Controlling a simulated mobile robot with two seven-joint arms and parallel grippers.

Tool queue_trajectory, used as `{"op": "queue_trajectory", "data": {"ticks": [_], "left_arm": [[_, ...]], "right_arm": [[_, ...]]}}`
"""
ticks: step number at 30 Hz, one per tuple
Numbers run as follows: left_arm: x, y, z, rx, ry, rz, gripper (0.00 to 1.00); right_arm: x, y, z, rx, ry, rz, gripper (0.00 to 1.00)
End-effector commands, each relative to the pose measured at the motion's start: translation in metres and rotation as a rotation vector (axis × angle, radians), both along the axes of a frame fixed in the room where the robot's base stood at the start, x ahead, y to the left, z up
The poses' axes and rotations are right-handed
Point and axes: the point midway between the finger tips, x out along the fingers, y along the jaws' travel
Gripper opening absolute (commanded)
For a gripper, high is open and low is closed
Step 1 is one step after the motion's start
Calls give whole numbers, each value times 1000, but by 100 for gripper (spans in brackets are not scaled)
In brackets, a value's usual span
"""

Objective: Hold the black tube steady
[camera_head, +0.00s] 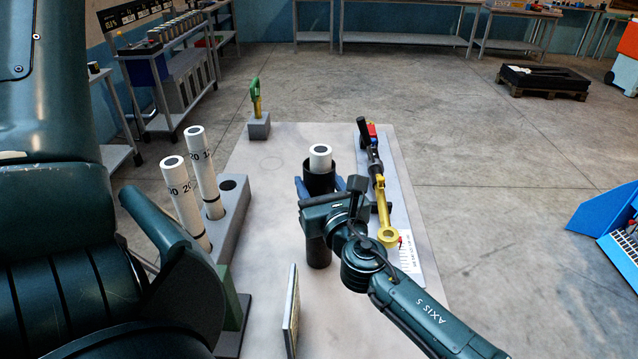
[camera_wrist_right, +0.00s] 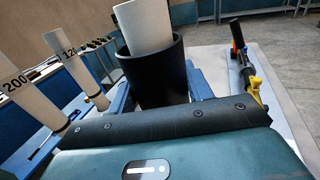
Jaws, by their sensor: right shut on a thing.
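The black tube (camera_head: 318,252) stands upright on the pale table, and its top part also shows in the right wrist view (camera_wrist_right: 155,75). A white cylinder (camera_head: 320,160) is inside it, its upper end sticking out above the rim; it also shows in the wrist view (camera_wrist_right: 143,25). My right gripper (camera_head: 320,186) is shut on the black tube, its blue fingers on either side of the upper part. The gripper body hides the middle of the tube. My left arm fills the left foreground, but its gripper is not in view.
A grey block (camera_head: 238,212) on the left holds two white numbered cylinders (camera_head: 183,190) and has an empty hole. A black and yellow tool (camera_head: 377,170) lies at the right. A green tool (camera_head: 255,92) stands at the back. A thin panel (camera_head: 292,312) stands in front.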

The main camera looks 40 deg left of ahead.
Motion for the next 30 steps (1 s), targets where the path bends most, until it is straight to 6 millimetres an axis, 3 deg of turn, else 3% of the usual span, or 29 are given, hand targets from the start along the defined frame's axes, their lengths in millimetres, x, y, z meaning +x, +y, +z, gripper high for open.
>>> {"op": "queue_trajectory", "data": {"ticks": [8, 9, 15, 18, 30], "left_arm": [[0, 0, 0, 0, 1, 0, 58], [0, 0, 0, 0, 1, 0, 58], [0, 0, 0, 0, 1, 0, 58], [0, 0, -1, 0, 1, 0, 58], [0, 0, 0, 0, 1, 0, 58]], "right_arm": [[0, 0, 1, 1, 0, 0, 0], [0, 0, 1, 1, 0, 0, 52], [0, 0, 0, 1, 0, 0, 68], [0, 0, 0, 1, 0, 0, 76], [-3, -8, 1, 2, -3, -1, 76]]}}
